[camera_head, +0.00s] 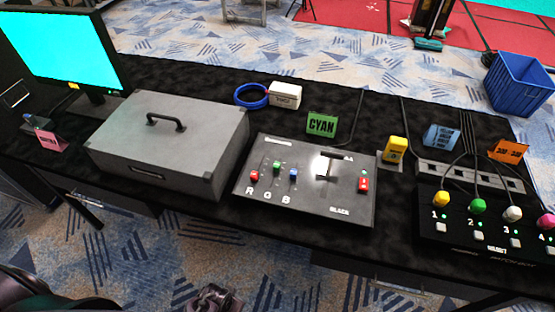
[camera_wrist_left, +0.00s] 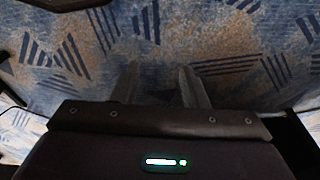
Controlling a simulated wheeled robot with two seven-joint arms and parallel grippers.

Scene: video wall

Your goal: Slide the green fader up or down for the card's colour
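The control panel (camera_head: 310,207) lies on the black table, with red, green and blue fader knobs above the letters R, G, B. The green fader (camera_head: 277,167) sits between the red fader (camera_head: 254,176) and blue fader (camera_head: 293,174), and its knob appears slightly higher than both. A green card (camera_head: 321,124) reading "CYAN" stands behind the panel. In the left wrist view my left gripper (camera_wrist_left: 160,85) has its two fingers apart, empty, over carpet. Dark arm parts of mine show at the head view's bottom edge, away from the panel. My right gripper is not identifiable.
A monitor (camera_head: 62,50) at left shows cyan. A grey case (camera_head: 170,140) stands left of the panel. The panel also has a T-shaped lever (camera_head: 328,165) and red switch (camera_head: 363,185).

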